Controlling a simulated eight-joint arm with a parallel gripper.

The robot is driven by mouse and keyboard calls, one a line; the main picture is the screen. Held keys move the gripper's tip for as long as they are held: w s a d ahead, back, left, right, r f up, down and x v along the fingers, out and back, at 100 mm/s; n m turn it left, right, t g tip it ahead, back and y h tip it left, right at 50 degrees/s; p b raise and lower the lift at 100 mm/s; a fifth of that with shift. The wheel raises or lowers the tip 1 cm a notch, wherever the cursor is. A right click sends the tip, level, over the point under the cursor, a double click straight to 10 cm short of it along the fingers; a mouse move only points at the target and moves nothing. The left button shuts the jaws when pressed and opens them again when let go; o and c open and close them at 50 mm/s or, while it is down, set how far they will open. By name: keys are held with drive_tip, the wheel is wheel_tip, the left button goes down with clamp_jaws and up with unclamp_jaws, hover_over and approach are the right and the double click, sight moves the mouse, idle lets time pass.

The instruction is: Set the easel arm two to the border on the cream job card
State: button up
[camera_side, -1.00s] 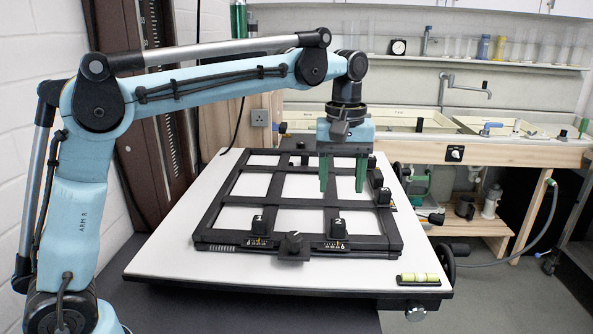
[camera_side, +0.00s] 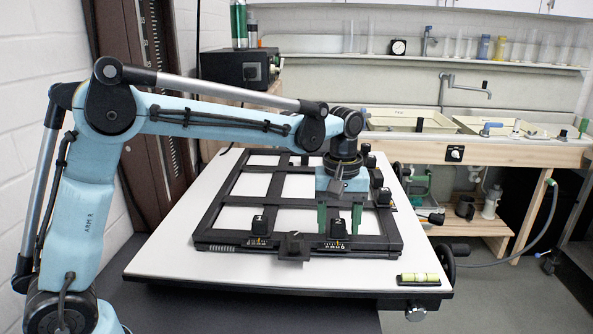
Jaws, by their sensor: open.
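The black easel frame (camera_side: 225,241) lies on a white baseboard (camera_side: 165,258), with dark bars crossing it. Arm two's black block, marked 2 (camera_side: 338,229), sits on the front rail above a small scale. Arm one's block, marked 1 (camera_side: 259,226), sits to its left on the same rail. My gripper (camera_side: 339,230) is low over the front right of the easel, with its green fingers open. One finger is on each side of block two; I cannot tell whether they touch it. I cannot make out the cream job card.
More black blocks (camera_side: 383,197) stand along the right rail. A yellow-green level (camera_side: 418,279) lies at the baseboard's front right corner. Sinks and a shelf are behind.

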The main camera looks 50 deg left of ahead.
clamp_jaws()
drive_tip(key=shift+s+a, duration=0.35)
unclamp_jaws()
idle(0.4)
wheel_tip(320, 180, up, 12)
idle(0.5)
idle(0.5)
